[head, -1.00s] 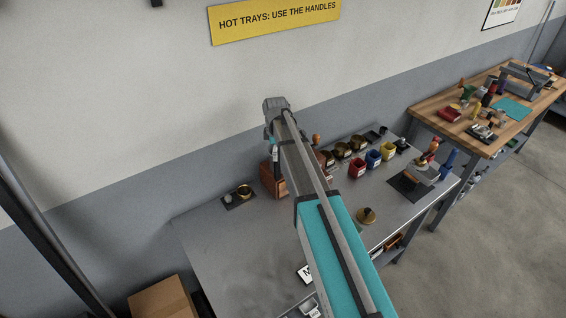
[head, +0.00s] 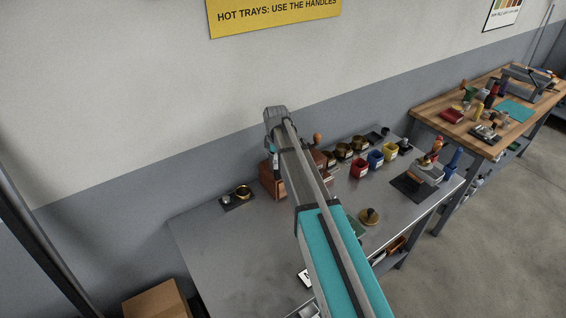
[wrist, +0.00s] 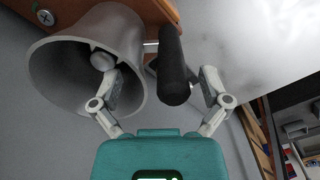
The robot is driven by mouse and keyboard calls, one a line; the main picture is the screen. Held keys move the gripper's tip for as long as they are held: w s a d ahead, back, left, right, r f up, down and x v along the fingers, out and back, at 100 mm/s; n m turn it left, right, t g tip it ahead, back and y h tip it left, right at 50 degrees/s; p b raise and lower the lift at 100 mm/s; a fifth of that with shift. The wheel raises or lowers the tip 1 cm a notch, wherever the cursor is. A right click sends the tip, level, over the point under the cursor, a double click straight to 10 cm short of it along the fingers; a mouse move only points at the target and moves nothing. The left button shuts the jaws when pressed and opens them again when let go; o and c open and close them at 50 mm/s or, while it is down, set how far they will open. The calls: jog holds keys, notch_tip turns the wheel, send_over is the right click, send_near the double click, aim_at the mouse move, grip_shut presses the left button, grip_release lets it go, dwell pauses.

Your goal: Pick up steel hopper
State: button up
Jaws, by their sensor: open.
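The steel hopper (wrist: 128,40), a grey metal cone with a wide round mouth, shows at the upper left of the wrist view. It is beside a reddish-brown panel with a screw. A dark cylindrical handle (wrist: 173,75) stands to its right; I cannot tell for sure whether it joins the hopper. My gripper (wrist: 160,84) is open, with the handle between its two fingers and apart from both. The left finger overlaps the hopper's mouth in the picture. In the head view my arm hides the hopper and most of the gripper.
A reddish-brown machine (head: 270,181) stands on the grey bench (head: 215,255), partly behind my arm. Red (head: 359,170), blue (head: 375,159) and yellow (head: 390,150) cups stand to the right. A dark pad (head: 237,201) lies at left. The bench's left front is largely clear.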

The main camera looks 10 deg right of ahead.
dwell(0.4)
jog(key=c, duration=1.3)
